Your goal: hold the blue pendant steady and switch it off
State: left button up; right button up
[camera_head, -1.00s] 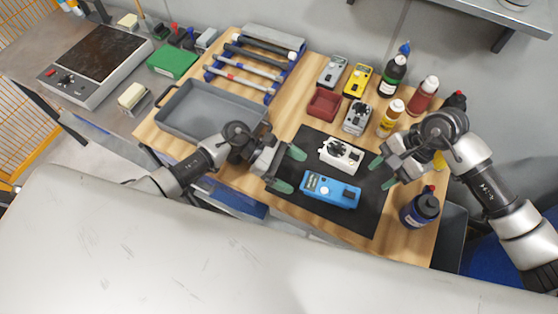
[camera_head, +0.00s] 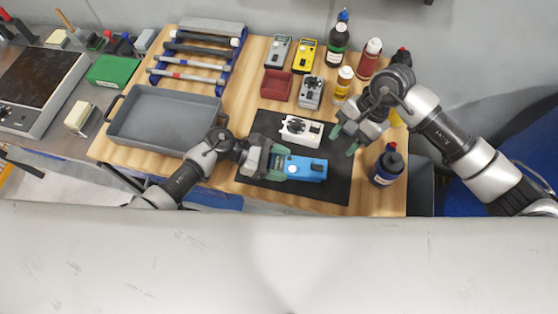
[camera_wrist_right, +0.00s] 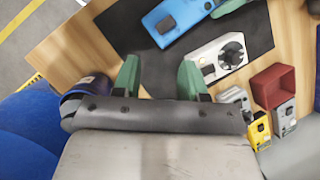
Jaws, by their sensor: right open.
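The blue pendant (camera_head: 308,169) lies on the black mat (camera_head: 335,190), with a light round part on its top. It also shows at the top of the right wrist view (camera_wrist_right: 182,18). My left gripper (camera_head: 280,163) is at the pendant's left end, its green fingers on either side of it; I cannot tell whether they press on it. My right gripper (camera_head: 344,140) is open and empty above the mat's right side, up and right of the pendant. Its two green fingers (camera_wrist_right: 158,77) stand apart in the right wrist view.
A white device with a dark dial (camera_head: 301,130) lies just behind the pendant. Grey (camera_head: 311,92) and yellow (camera_head: 304,55) devices and a red bin (camera_head: 276,84) stand farther back. A dark blue bottle (camera_head: 387,166) stands right of the mat. A grey tray (camera_head: 165,124) is at left.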

aim_at(314, 166)
pick_arm(q)
jog(key=c, duration=0.6)
pick_arm(e)
jog(key=shift+a, duration=0.25)
jog(key=c, duration=0.4)
jog(key=a+n+h, duration=0.1)
jog(key=n, duration=0.1)
jog(key=s+a+r+n+t+h, duration=0.1)
jog(key=a, duration=0.1)
jog(key=a+n+h, duration=0.1)
jog(key=a+n, duration=0.1)
jog(key=shift+s+r+n+t, duration=0.15)
jog(key=shift+s+n+t, duration=0.15)
jog(key=shift+t, duration=0.1)
grip_shut()
jog(key=shift+n+t+h, duration=0.4)
jog(key=shift+n+h, duration=0.2)
jog(key=shift+n, duration=0.2)
jog(key=shift+s+a+f, duration=0.1)
jog(key=shift+f, duration=1)
jog(key=shift+s+a+f, duration=0.1)
jog(key=shift+a+f, duration=0.05)
jog(key=shift+f, duration=0.95)
jog(key=shift+s+a+f, duration=0.1)
jog(key=shift+f, duration=1)
